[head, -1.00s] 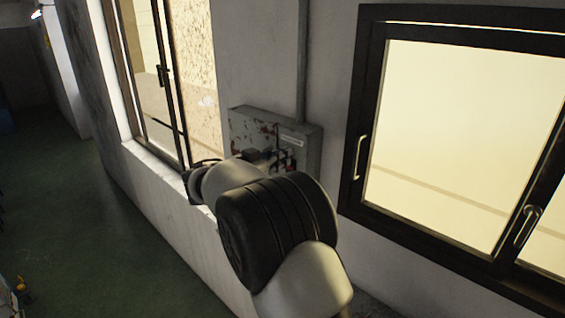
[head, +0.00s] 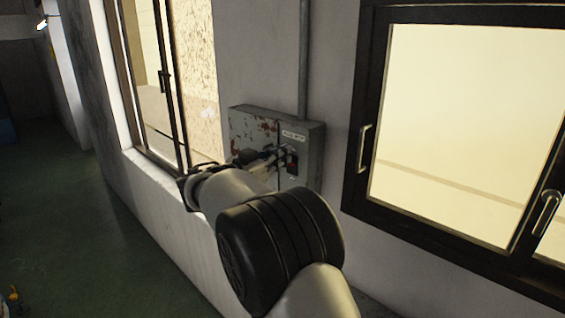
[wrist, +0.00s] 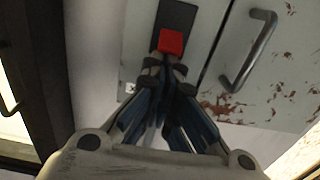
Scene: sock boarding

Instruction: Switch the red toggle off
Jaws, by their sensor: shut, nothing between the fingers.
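The red toggle (wrist: 171,42) sits on a dark plate (wrist: 176,14) on the grey wall box in the wrist view. My gripper (wrist: 166,66) is shut and empty, with its fingertips right at the toggle's near edge. I cannot tell whether they touch it. In the head view my gripper (head: 284,153) is in front of the lower right part of the grey box (head: 250,128).
The box has a metal handle (wrist: 249,50) and rust-coloured paint wear. A white label (head: 294,135) is on its front. A conduit (head: 303,60) runs up from it. Windows stand on both sides, the right one with a dark frame (head: 360,110).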

